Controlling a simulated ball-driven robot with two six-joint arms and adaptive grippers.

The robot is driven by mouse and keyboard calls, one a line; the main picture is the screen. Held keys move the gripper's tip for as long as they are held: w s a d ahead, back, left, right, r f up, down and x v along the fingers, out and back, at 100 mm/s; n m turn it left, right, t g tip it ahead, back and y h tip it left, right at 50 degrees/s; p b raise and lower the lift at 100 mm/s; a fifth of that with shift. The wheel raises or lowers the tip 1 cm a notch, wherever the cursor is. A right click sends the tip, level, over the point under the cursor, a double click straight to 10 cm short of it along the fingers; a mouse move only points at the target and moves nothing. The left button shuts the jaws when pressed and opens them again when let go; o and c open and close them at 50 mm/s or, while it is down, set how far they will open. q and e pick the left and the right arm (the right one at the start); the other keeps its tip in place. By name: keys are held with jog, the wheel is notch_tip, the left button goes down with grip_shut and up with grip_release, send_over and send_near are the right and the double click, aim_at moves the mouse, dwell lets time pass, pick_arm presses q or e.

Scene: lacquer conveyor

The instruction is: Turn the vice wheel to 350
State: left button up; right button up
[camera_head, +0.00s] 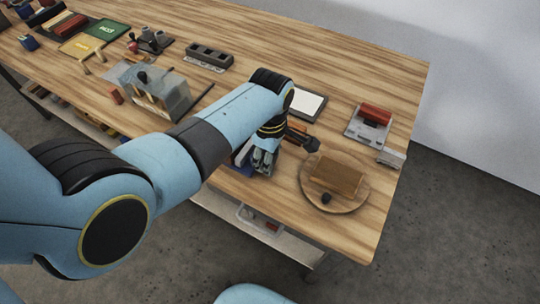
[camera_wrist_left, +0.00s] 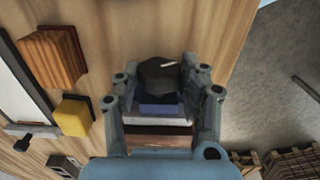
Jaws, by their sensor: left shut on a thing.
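The vice wheel (camera_wrist_left: 160,82) is dark, with a short white mark pointing to the upper right in the left wrist view. Blue vice parts (camera_wrist_left: 160,104) show just below it. My left gripper (camera_wrist_left: 161,92) is shut on the vice wheel, one finger on either side. In the head view my left gripper (camera_head: 263,158) points down at the table's front edge, and my arm and hand hide most of the vice and wheel. No readable dial number shows. My right gripper is in neither view.
A round wooden board (camera_head: 355,199) with a brown block (camera_head: 337,176) lies right of the gripper. A red-topped block on a grey plate (camera_head: 374,115), a framed white panel (camera_head: 307,104) and a grey machine (camera_head: 157,92) stand on the table.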

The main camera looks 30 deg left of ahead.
pick_arm(q)
jog(key=shift+c, duration=0.6)
jog(key=shift+w, duration=0.1)
jog(key=shift+w+f+g+b, duration=0.15)
jog(key=shift+g+b, duration=0.8)
jog(key=shift+g, duration=0.15)
jog(key=g+b, duration=0.2)
jog(key=b, duration=0.1)
jog(key=g+b, duration=0.1)
jog(key=b, duration=0.3)
jog(key=shift+w+f+g, duration=0.15)
jog(key=shift+f+g, duration=0.05)
jog(key=shift+g, duration=0.2)
jog(key=shift+r+g+b, duration=0.15)
jog(key=shift+g+b, duration=0.35)
jog(key=shift+b, duration=0.4)
